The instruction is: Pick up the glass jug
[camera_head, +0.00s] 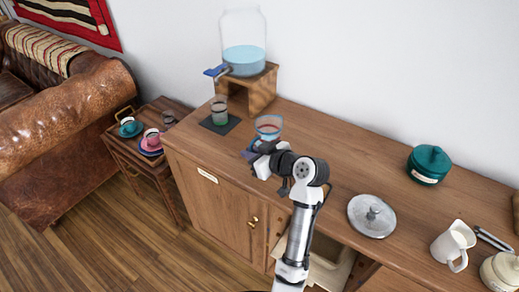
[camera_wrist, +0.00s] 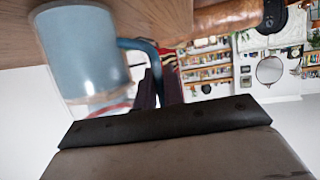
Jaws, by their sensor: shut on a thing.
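The glass jug (camera_head: 268,123) is clear with a bluish tint and a coloured rim. It is at the sideboard's front left part, just beyond my gripper (camera_head: 257,149). In the wrist view the jug (camera_wrist: 85,55) appears upside down at the upper left, and its blue handle (camera_wrist: 138,44) reaches toward the dark fingers of my gripper (camera_wrist: 158,82). My gripper is shut on the handle; the exact contact is partly hidden. The jug looks roughly upright. I cannot tell whether its base touches the wood.
The wooden sideboard (camera_head: 330,150) carries a small glass (camera_head: 220,113) on a dark mat, a water dispenser (camera_head: 244,55) on a wooden stand, a metal lid (camera_head: 372,215), a teal pot (camera_head: 429,164) and a white pitcher (camera_head: 454,245). Cups stand on a side table (camera_head: 137,150) at left.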

